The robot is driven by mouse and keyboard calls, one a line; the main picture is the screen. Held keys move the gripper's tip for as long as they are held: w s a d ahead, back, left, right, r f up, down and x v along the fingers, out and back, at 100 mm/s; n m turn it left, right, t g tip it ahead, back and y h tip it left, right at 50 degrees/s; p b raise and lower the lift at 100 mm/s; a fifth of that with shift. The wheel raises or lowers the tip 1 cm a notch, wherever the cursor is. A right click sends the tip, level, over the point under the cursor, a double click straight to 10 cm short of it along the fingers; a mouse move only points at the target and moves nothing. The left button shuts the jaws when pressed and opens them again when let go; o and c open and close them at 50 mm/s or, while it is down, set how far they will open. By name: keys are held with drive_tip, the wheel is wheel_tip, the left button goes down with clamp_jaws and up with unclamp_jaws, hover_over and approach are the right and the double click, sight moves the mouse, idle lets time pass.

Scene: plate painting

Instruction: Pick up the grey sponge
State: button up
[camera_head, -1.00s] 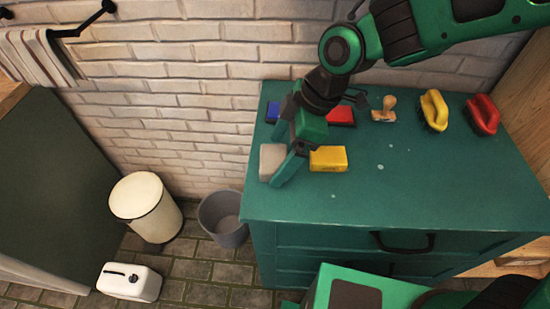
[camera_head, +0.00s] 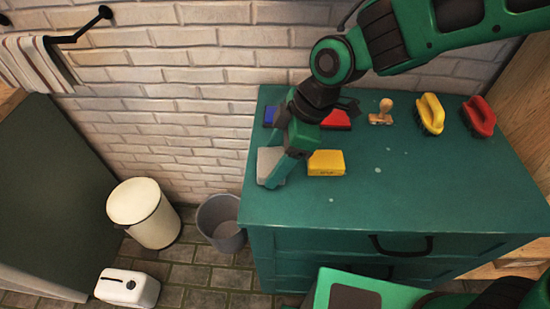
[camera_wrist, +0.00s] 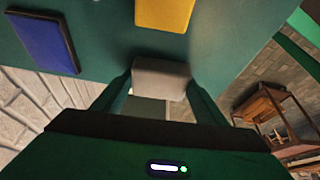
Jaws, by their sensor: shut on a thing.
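The grey sponge (camera_head: 268,162) is at the left end of the green cabinet top, near its left edge. My gripper (camera_head: 275,180) comes down over it from above and is shut on it. In the wrist view the sponge (camera_wrist: 160,78) sits between the two fingers of my gripper (camera_wrist: 160,92), one on each side. In the head view the near finger hides part of the sponge. I cannot tell whether the sponge still touches the cabinet top.
A yellow sponge (camera_head: 326,163) lies just right of my gripper. A blue pad (camera_head: 270,115) and a red pad (camera_head: 337,119) lie behind. A wooden stamp (camera_head: 381,112), a yellow brush (camera_head: 430,114) and a red brush (camera_head: 479,116) stand farther right. The cabinet's front right top (camera_head: 420,190) is clear.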

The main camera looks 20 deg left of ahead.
sight(267, 160)
wheel_tip(267, 160, up, 4)
drive_tip(key=shift+f, duration=0.25)
drive_tip(key=s+a+r, duration=0.5)
drive_tip(key=s+r, duration=0.2)
drive_tip(key=s, duration=0.3)
drive_tip(key=shift+s+r, duration=0.15)
drive_tip(key=shift+s, duration=0.15)
drive_tip(key=o, duration=0.5)
drive_tip(key=c, duration=0.4)
